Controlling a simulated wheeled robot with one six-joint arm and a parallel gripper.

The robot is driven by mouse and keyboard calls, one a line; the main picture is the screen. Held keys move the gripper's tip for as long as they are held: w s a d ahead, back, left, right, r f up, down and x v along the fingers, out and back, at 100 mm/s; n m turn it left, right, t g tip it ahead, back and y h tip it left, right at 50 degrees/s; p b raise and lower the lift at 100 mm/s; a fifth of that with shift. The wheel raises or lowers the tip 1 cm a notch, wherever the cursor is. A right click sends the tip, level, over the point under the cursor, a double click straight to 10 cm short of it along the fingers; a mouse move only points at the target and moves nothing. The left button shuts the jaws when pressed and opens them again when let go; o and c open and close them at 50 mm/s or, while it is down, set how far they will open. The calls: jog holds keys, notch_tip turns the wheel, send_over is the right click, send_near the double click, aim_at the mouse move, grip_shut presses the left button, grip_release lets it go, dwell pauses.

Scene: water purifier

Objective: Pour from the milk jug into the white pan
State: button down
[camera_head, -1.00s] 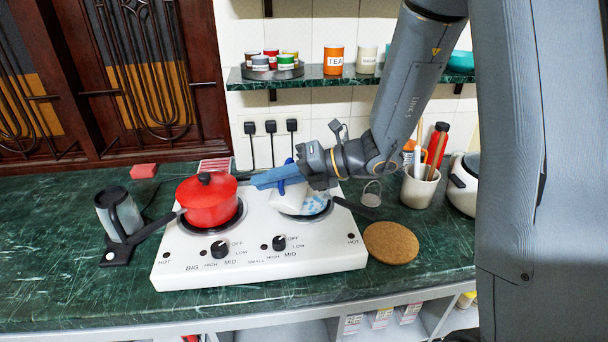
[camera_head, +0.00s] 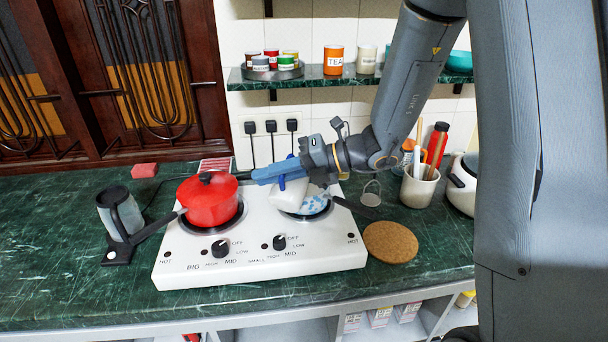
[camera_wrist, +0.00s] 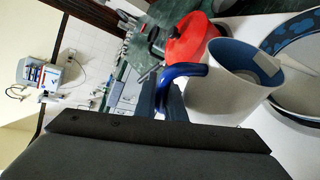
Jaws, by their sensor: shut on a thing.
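The milk jug (camera_head: 291,194) is white with a blue handle and is held above the small right burner, over the left part of the white pan (camera_head: 317,203). My gripper (camera_head: 268,175) is shut on its blue handle (camera_wrist: 182,71). In the wrist view the jug (camera_wrist: 222,98) is tilted, with its blue inside and a pale patch showing; I cannot tell whether milk is flowing. The pan (camera_wrist: 297,88), white with blue patterns, is beside the jug's mouth there, cut by the frame edge. In the head view the gripper and jug hide part of the pan.
A red lidded pot (camera_head: 208,203) stands on the left burner of the white stove (camera_head: 255,262), close to my gripper. A cork mat (camera_head: 390,242) and a utensil cup (camera_head: 419,186) are at the right. A dark-handled container (camera_head: 119,215) stands at the left. The front counter is clear.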

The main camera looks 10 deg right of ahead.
jog(key=shift+w+d+r+m+g+y+p, duration=0.2)
jog(key=shift+w+r+m, duration=0.15)
jog(key=shift+r, duration=0.15)
jog(key=shift+w+d+r+m+g+y+p, duration=0.15)
jog(key=shift+w+r+m+y, duration=0.1)
jog(key=shift+r+m, duration=0.15)
dwell(1.1)
